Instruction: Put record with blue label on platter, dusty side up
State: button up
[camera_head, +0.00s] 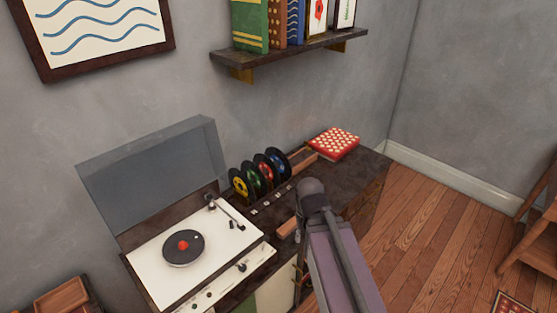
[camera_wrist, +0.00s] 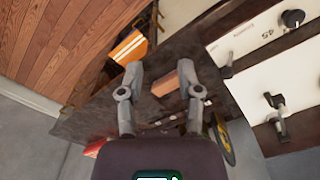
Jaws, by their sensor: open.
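The record with the blue label (camera_head: 280,161) stands upright at the right end of a row of records in a rack on the cabinet. Its dusty side cannot be made out. The turntable (camera_head: 157,273) is at the left, with a dark round platter (camera_head: 172,259) that has a red centre; I cannot tell whether a record lies on it. My gripper (camera_wrist: 157,76) is open and empty in the wrist view, above the cabinet. A small wooden block (camera_wrist: 176,83) lies below, near its right finger. In the head view my arm hides the gripper.
Records with yellow (camera_head: 240,184), green and red labels stand beside the blue one. The turntable's clear lid (camera_head: 150,172) is raised. A red dotted box (camera_head: 334,143) lies at the cabinet's back right. A shelf (camera_head: 290,52) of books hangs above. The cabinet top at right is mostly clear.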

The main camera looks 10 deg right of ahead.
jog(key=shift+w+a, duration=0.1)
jog(key=shift+w, duration=0.4)
jog(key=shift+w, duration=0.1)
jog(key=w+a+n+t+y+b, duration=0.1)
jog(key=w+n+t+y+b, duration=0.4)
jog(key=w, duration=1.5)
jog(key=w+d+r+n+t+y, duration=0.1)
jog(key=w+d+r+t, duration=0.1)
jog(key=w, duration=0.5)
jog(key=w+d+r+n+t+y+b, duration=0.1)
jog(key=w+d+r+t+y, duration=0.1)
jog(key=w+d, duration=0.4)
jog(key=shift+w+r+t+b, duration=0.3)
jog(key=shift+w+r+t, duration=0.2)
jog(key=shift+w+t, duration=0.6)
jog(key=shift+w, duration=0.1)
